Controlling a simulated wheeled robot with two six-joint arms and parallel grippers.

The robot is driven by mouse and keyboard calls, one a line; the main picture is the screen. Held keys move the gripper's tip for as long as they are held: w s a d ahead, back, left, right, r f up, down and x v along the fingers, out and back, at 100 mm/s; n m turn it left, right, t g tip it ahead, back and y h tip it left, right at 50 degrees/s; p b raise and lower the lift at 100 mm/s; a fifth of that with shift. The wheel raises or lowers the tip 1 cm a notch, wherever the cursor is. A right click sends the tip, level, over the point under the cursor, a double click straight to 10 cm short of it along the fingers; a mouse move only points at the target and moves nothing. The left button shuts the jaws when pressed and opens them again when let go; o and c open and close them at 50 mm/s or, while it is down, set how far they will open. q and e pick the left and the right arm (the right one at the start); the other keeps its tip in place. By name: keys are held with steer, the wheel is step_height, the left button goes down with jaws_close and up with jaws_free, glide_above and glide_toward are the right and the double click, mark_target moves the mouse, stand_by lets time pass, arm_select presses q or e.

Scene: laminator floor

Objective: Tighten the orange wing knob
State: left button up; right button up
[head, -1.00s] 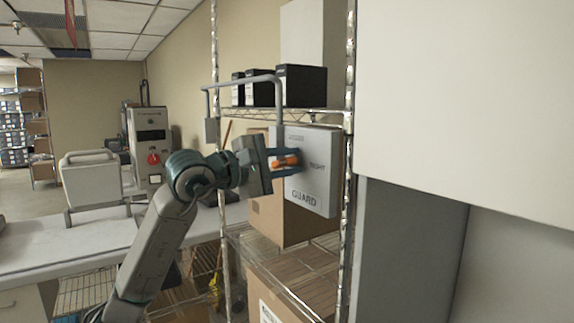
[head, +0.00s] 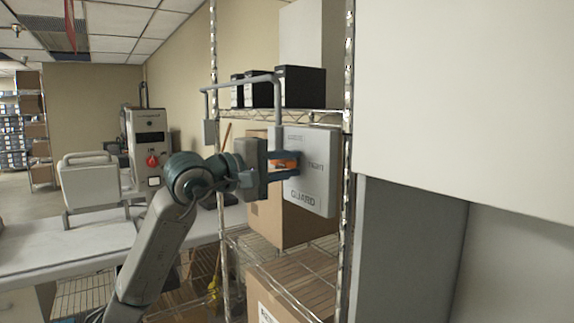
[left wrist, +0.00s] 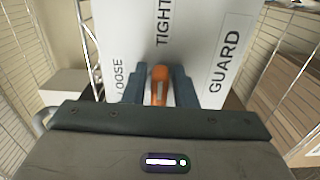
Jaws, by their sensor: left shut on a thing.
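The orange wing knob (head: 284,163) is on the front of the white guard box (head: 310,190), which is marked GUARD. My left gripper (head: 284,164) is shut on the knob, with one finger above it and one below in the head view. In the left wrist view the knob (left wrist: 159,86) stands between the two dark fingers (left wrist: 160,90). Its wing is lined up between them, with the word TIGHT above it and LOOSE to its left. The fingers hide part of the knob in the head view. My right gripper is not in view.
The guard box is at a wire shelf rack (head: 349,120), with a grey bent pipe (head: 240,82) in front. Black binders (head: 300,87) stand on the shelf above. Cardboard boxes (head: 268,215) are behind and below. A large white panel (head: 460,90) fills the right side.

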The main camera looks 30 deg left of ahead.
arm_select(q)
steer(key=o, duration=0.7)
steer(key=shift+o, duration=0.3)
steer(key=shift+a, duration=0.15)
steer(key=shift+s+a+f+b, duration=0.1)
steer(key=shift+s+a+b, duration=0.05)
steer(key=shift+s+b, duration=0.3)
steer(key=b+v, duration=0.7)
steer(key=v, duration=0.2)
steer(key=shift+s+a, duration=0.15)
steer(key=shift+s, duration=0.2)
